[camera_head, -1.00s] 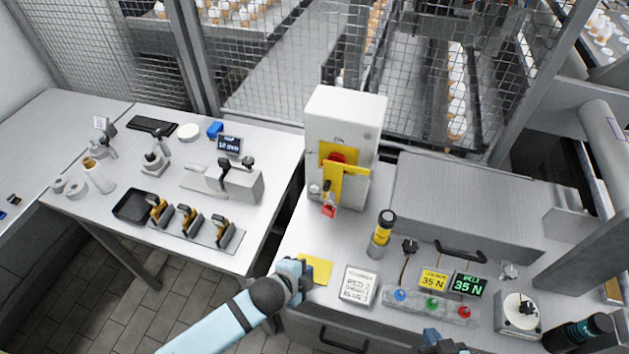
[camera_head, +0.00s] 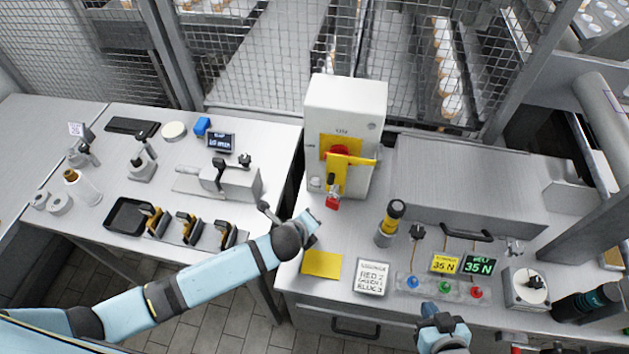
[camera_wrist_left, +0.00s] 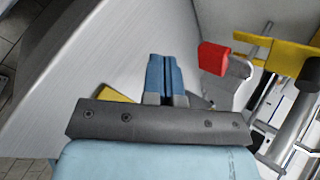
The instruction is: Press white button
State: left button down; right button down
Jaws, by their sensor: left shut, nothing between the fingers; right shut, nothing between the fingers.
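A small white round knob (camera_head: 315,184), which looks like the white button, sits at the lower left front of the white switch box (camera_head: 345,105). I cannot make it out surely in the left wrist view. My left gripper (camera_head: 314,218) is in front of and below the box, apart from the knob, seen small from above. In the left wrist view its blue fingers (camera_wrist_left: 165,73) are together with nothing between them. My right gripper (camera_head: 443,328) is at the bottom edge, in front of the coloured-button strip, shut and empty.
A yellow handle (camera_head: 338,170) and red padlock (camera_head: 332,204) stick out from the box, close to my left gripper; the padlock also shows in the left wrist view (camera_wrist_left: 213,58). A yellow note (camera_head: 321,263) lies on the bench.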

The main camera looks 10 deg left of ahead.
aim_at(315, 181)
pick_arm(q)
jog(key=shift+w+f+b, duration=0.15)
jog(key=shift+w+b, duration=0.25)
jog(key=shift+w, duration=0.15)
jog(key=w+b, duration=0.2)
jog(key=w, duration=0.3)
jog(key=shift+w, duration=1.35)
dwell(0.5)
jog(key=shift+w+r, duration=0.15)
jog(key=shift+r, duration=0.05)
